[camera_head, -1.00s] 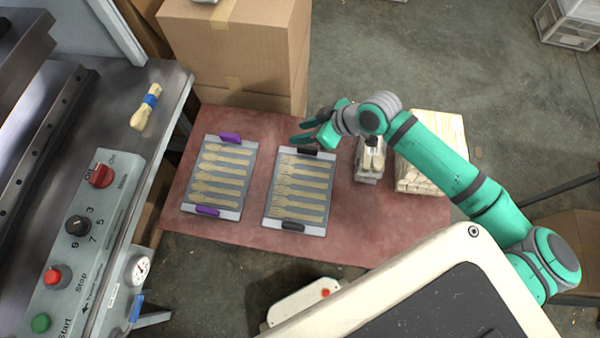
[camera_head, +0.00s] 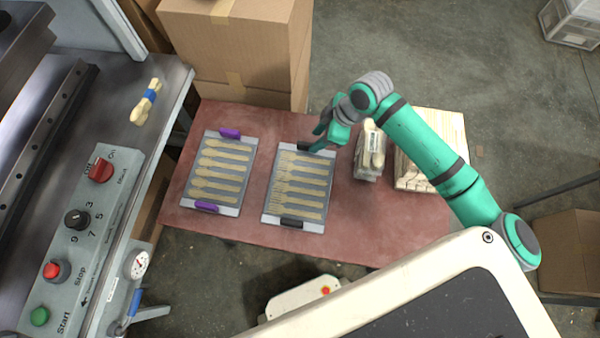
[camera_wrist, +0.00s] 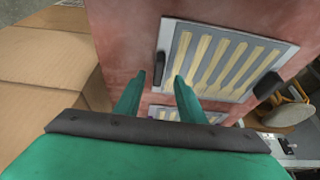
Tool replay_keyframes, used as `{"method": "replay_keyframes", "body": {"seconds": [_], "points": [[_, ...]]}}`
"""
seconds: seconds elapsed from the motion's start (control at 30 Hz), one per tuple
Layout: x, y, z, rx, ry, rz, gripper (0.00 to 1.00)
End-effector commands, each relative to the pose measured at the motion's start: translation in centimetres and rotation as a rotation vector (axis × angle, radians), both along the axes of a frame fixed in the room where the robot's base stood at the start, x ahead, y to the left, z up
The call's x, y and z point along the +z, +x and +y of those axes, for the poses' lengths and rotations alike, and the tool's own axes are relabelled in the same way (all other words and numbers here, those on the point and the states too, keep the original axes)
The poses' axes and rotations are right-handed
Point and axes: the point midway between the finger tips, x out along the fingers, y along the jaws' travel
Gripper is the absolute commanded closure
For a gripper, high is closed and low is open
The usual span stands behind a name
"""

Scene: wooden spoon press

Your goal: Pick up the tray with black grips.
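The tray with black grips (camera_head: 268,204) lies flat on the red table and holds a row of wooden cutlery pieces. Its far black grip (camera_head: 305,146) is partly covered by my gripper in the head view; its near black grip (camera_head: 291,223) is clear. My gripper (camera_head: 320,138) hangs at the tray's far end, fingers pointing down. In the wrist view my gripper (camera_wrist: 156,82) is open and empty, with one black grip (camera_wrist: 160,68) just beyond and between the fingertips. Contact is not visible. The other black grip (camera_wrist: 268,85) shows at right.
A similar tray with purple grips (camera_head: 183,206) lies to the left. A holder with wooden spoons (camera_head: 370,150) and a stack of wood (camera_head: 448,130) stand to the right. Cardboard boxes (camera_head: 235,45) stand behind the red table (camera_head: 345,225). A press with controls (camera_head: 75,220) is at left.

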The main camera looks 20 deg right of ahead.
Motion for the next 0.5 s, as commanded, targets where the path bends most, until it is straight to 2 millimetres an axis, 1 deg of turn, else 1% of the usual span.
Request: {"method": "replay_keyframes", "body": {"seconds": [0.17,0.37,0.5], "points": [[-1.5,0.6,0.7,0.001,0.002,0.001,0.64],[-4.0,1.3,1.6,-0.001,0.002,0.001,0.64],[-4.5,1.5,1.7,-0.001,-0.001,0.0,0.64]]}}
